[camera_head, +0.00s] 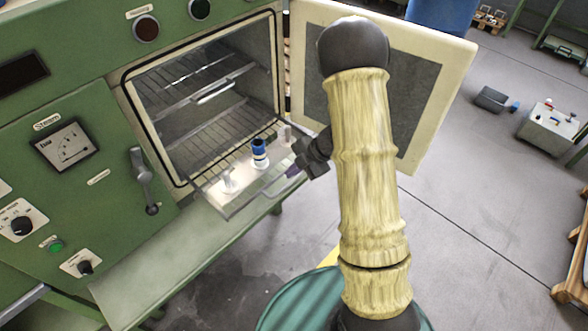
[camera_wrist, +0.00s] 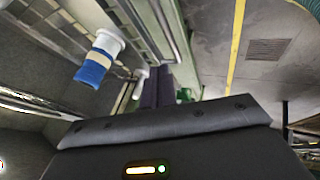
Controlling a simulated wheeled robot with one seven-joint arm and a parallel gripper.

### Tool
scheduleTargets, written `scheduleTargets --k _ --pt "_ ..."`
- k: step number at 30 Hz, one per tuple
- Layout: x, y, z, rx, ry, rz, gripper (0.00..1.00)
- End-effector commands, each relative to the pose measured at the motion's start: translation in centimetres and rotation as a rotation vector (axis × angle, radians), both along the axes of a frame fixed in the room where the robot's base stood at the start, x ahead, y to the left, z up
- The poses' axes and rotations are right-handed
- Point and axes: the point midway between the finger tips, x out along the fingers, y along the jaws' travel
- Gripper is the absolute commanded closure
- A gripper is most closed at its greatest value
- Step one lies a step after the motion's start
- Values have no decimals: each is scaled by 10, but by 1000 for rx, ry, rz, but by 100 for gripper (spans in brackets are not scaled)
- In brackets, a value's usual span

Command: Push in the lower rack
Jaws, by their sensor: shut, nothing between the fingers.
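The lower rack (camera_head: 204,141) is a wire rack in the open chamber of the green machine. Its front part sticks out past the chamber opening. A blue and white cylinder (camera_head: 259,160) stands on it, with smaller white pieces (camera_head: 229,182) nearby. The cylinder also shows in the wrist view (camera_wrist: 97,62), at upper left. My gripper (camera_head: 292,171) is shut and empty, at the right end of the rack's front edge; I cannot tell whether it touches the rack. Its dark fingers show at the middle of the wrist view (camera_wrist: 156,84).
An upper rack (camera_head: 180,88) sits inside the chamber. The cream door (camera_head: 440,75) stands open on the right, behind my arm. A lever (camera_head: 144,180) sticks out of the panel left of the opening.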

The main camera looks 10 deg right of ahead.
Motion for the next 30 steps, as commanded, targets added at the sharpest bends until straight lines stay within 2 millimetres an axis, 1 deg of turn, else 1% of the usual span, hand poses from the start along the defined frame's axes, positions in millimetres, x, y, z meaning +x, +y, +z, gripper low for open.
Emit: scheduleTargets --k 1,6,12,17,26,30 --pt "1 6 -8 0 3 1 100" --pt "6 23 -32 0 3 1 100" --pt "11 38 -52 0 1 1 100" --pt "13 42 -57 0 0 0 100" --pt "13 42 -57 0 0 0 100" --pt "15 46 -56 0 0 5 100"
